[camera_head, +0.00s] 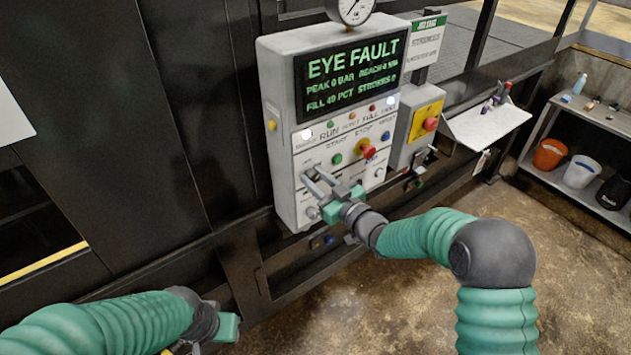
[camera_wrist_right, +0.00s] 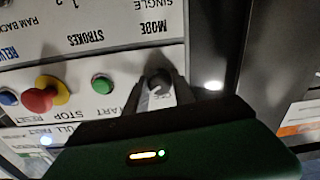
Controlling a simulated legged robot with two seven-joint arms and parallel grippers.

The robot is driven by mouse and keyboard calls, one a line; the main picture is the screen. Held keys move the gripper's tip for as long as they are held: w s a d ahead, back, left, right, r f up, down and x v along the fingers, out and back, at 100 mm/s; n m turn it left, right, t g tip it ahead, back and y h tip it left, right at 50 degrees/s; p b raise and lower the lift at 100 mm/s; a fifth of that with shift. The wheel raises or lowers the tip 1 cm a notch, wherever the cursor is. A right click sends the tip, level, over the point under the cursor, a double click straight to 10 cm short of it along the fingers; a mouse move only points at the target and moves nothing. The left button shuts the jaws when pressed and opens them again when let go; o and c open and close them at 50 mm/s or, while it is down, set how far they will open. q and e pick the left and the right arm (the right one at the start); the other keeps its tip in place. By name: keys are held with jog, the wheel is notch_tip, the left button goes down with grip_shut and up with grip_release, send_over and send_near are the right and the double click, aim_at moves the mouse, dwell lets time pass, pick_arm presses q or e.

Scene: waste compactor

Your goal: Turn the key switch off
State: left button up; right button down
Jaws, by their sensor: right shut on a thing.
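The grey control panel (camera_head: 277,110) stands in the middle of the head view. My right gripper (camera_head: 312,174) reaches its lower left part. In the wrist view, which shows the panel upside down, the dark key switch (camera_wrist_right: 157,80) sits between the two fingers of my right gripper (camera_wrist_right: 160,88), which is shut on it. A white label beside it is partly covered. In the head view the fingers hide most of the switch. My left gripper (camera_head: 222,326) is low at the left, away from the panel; its fingers do not show clearly.
The green start button (camera_head: 337,159) and red stop button (camera_head: 368,152) are close to my right gripper. The screen (camera_head: 350,70) reads EYE FAULT. A grey box with a red button (camera_head: 430,124) stands right. A shelf with buckets (camera_head: 580,172) is far right. Floor in front is clear.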

jog(key=shift+s+f+n+b, duration=0.15)
jog(key=shift+n+b, duration=1.7)
jog(key=shift+b, duration=1.05)
jog(key=shift+w+f+n+b, duration=0.15)
jog(key=shift+n+b, duration=1.75)
jog(key=shift+b, duration=1.05)
jog(key=shift+s+f+n+b, duration=0.15)
jog(key=shift+n+b, duration=1.7)
jog(key=shift+b, duration=1.05)
jog(key=c, duration=1.5)
grip_release()
jog(key=o, duration=0.4)
jog(key=shift+r, duration=0.2)
jog(key=shift+o, duration=0.2)
jog(key=shift+r, duration=0.15)
